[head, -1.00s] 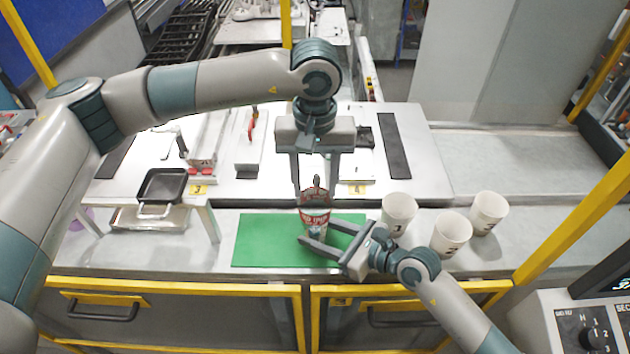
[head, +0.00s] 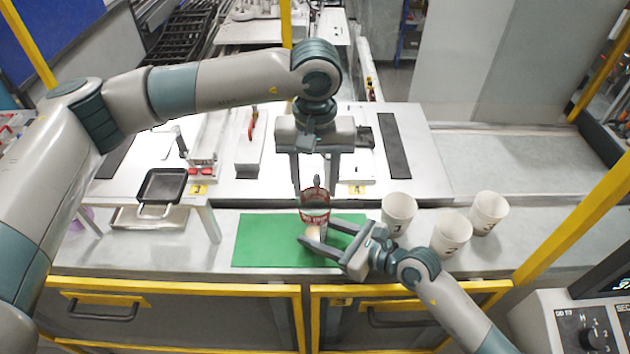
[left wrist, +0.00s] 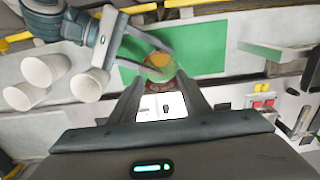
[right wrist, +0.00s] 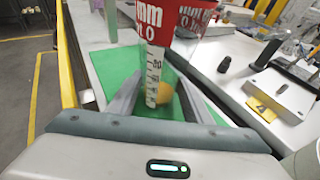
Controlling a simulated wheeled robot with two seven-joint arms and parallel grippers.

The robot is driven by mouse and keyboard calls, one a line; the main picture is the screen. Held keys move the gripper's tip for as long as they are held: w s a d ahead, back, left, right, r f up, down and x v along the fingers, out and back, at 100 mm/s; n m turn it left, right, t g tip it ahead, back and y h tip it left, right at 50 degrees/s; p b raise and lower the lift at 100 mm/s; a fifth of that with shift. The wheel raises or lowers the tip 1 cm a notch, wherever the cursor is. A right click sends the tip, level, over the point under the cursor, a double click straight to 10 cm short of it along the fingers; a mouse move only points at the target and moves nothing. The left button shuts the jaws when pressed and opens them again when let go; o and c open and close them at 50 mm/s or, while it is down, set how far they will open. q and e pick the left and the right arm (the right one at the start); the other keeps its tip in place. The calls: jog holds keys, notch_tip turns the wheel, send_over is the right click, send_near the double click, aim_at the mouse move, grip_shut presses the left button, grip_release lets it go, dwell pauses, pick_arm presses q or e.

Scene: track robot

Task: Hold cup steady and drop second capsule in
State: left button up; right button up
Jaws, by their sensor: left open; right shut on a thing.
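The cup (head: 315,213) has a red printed band on its upper part and a clear lower part. It stands upright over the green mat. It also shows in the right wrist view (right wrist: 168,18) and the left wrist view (left wrist: 160,74). My right gripper (head: 322,233) is shut on it from the right side. A blurred yellow-orange capsule (right wrist: 160,93) shows through the cup's lower part. Whether another capsule lies with it I cannot tell. My left gripper (head: 316,195) is open above and behind the cup, fingers pointing down, with nothing between them.
The green mat (head: 265,240) lies on the bench. Several white numbered cups, such as the nearest one (head: 398,213), stand to the right by my right arm. A dark square tray (head: 162,185) is at left. A raised white table (head: 265,185) with small fixtures is behind.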

pick_arm(q)
jog(key=shift+r, duration=3)
pick_arm(e)
jog(key=o, duration=1.3)
jog(key=shift+c, duration=0.2)
jog(key=v, duration=1.2)
jog(key=shift+r, duration=0.1)
jog(key=shift+s, duration=0.1)
